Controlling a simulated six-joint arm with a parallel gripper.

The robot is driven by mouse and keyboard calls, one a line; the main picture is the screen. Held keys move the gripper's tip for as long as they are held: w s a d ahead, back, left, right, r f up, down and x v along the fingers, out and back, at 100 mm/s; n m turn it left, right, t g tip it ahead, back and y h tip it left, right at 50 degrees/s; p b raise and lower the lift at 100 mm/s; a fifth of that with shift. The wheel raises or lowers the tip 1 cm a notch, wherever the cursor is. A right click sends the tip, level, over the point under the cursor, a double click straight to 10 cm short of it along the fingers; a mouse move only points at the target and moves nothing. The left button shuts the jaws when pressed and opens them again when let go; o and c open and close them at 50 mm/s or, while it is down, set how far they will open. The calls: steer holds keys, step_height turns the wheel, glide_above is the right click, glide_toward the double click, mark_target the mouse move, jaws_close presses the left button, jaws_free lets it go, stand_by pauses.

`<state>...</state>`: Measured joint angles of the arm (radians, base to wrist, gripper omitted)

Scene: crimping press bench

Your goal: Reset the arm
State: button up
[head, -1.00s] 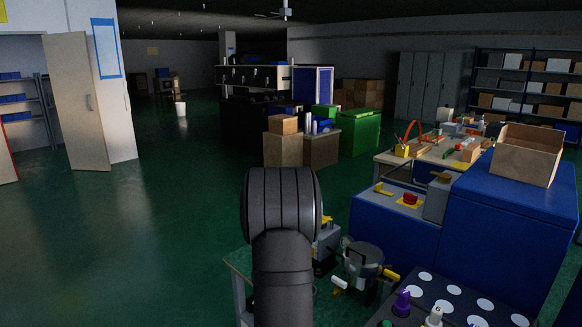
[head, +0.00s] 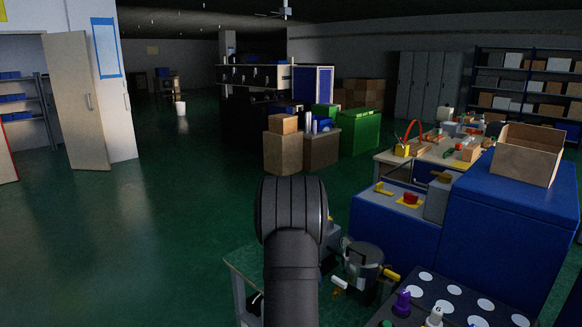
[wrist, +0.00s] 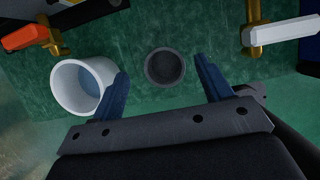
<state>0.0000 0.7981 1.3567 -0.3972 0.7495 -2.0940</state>
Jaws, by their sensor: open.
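My gripper (wrist: 165,88) shows in the wrist view with its two blue fingers spread apart and nothing between them. A dark round cup-like thing (wrist: 165,67) lies beyond the gap between the fingertips. In the head view only the dark links of my arm show; they hide part of the bench, and the gripper itself is out of sight there.
A white cup (wrist: 82,86) is beside the left finger. Orange (wrist: 25,36) and white (wrist: 280,30) handles with brass parts are near the top corners. In the head view, a dark rack with white circles (head: 483,304) and a blue cabinet (head: 510,225) stand right. Open floor (head: 170,220) lies left.

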steer(key=s+a+m+g+y, duration=0.2)
steer(key=s+m, duration=0.3)
steer(key=m, duration=0.9)
steer(key=s+a+r+m+g+y, duration=0.1)
steer(key=s+a+m+g, duration=0.2)
steer(key=m, duration=1.1)
steer(key=shift+s+m+g+y, duration=0.4)
steer(key=shift+s+g, duration=0.75)
steer(key=shift+g, duration=0.15)
steer(key=shift+a, duration=0.1)
